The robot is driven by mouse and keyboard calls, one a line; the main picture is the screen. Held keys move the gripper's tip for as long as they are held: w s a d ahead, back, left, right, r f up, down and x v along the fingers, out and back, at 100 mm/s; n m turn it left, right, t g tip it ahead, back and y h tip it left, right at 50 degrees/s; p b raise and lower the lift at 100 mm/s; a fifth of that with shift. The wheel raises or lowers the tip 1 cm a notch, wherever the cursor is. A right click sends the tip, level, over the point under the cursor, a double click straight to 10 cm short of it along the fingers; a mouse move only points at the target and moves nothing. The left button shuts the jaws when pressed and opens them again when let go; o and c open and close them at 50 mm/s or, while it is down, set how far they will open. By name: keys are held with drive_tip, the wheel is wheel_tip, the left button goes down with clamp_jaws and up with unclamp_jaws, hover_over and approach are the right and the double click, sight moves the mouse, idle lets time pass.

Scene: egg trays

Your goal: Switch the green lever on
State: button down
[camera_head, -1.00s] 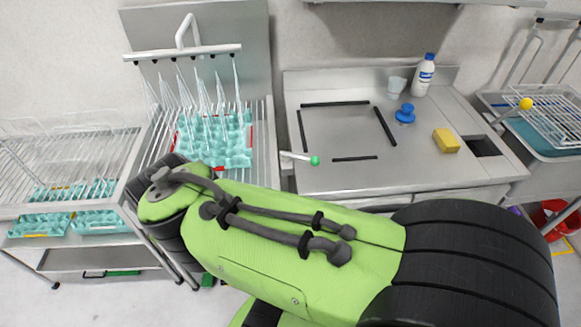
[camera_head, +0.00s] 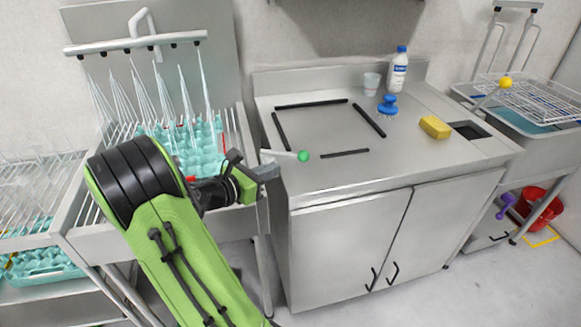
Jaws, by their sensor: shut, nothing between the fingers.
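The green lever is a thin pale rod with a round green knob (camera_head: 304,156) at its right end. It sticks out to the right, nearly level, at the left front edge of the steel counter. My gripper (camera_head: 271,172) is shut and empty. Its grey fingers point right, just below and left of the knob in the picture, close under the rod. I cannot tell whether they touch it. The lever's left base is partly hidden near my gripper.
Spray jets stand over turquoise egg trays (camera_head: 208,140) in the wash station at left. The counter (camera_head: 330,180) holds a yellow sponge (camera_head: 435,127), a blue-handled brush (camera_head: 388,105), a cup (camera_head: 371,83) and a bottle (camera_head: 399,70). A yellow-knobbed lever (camera_head: 505,83) is at right.

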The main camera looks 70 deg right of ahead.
sight(300, 155)
drive_tip(key=b+x, duration=0.1)
drive_tip(key=x, duration=0.6)
drive_tip(key=shift+s+d+f+b, duration=0.1)
drive_tip(key=shift+s+d+b, duration=0.05)
drive_tip(key=shift+b, duration=0.25)
drive_tip(key=shift+d, duration=0.1)
drive_tip(key=p, duration=0.1)
drive_tip(key=d+p, duration=0.1)
drive_tip(key=shift+s+r+p, duration=0.25)
drive_tip(key=shift+r+p, duration=0.05)
drive_tip(key=shift+p, duration=0.1)
drive_tip(key=shift+s, duration=0.1)
